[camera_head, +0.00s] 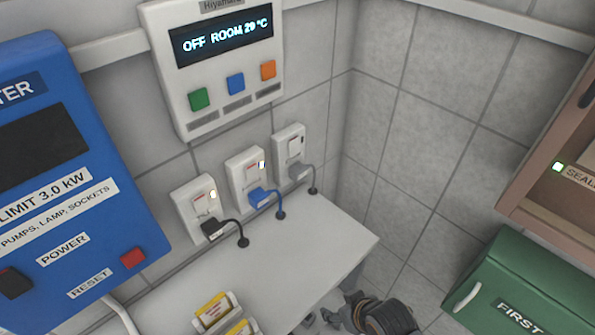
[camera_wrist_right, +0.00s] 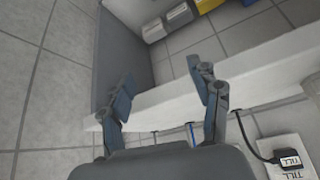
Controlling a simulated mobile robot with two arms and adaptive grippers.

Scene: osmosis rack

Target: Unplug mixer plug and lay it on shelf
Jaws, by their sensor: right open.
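Three plugs sit in wall sockets above the white shelf (camera_head: 290,250): a black plug (camera_head: 213,230) at left, a blue plug (camera_head: 260,197) in the middle and a grey plug (camera_head: 300,172) at right. Their cords run down into holes in the shelf. I cannot read which one is the mixer's. My right gripper (camera_head: 342,308) is below and beyond the shelf's right edge, apart from the plugs. In the right wrist view its fingers (camera_wrist_right: 160,78) are spread and empty before the shelf edge (camera_wrist_right: 165,108). A black plug (camera_wrist_right: 287,158) shows there, marked "TILL". My left gripper is out of view.
A blue power box (camera_head: 75,190) stands at left and a white controller (camera_head: 215,65) hangs above the sockets. Yellow-labelled items (camera_head: 213,308) lie on the near shelf. A green first-aid box (camera_head: 520,290) and a brown cabinet (camera_head: 555,150) are at right. The shelf's middle is clear.

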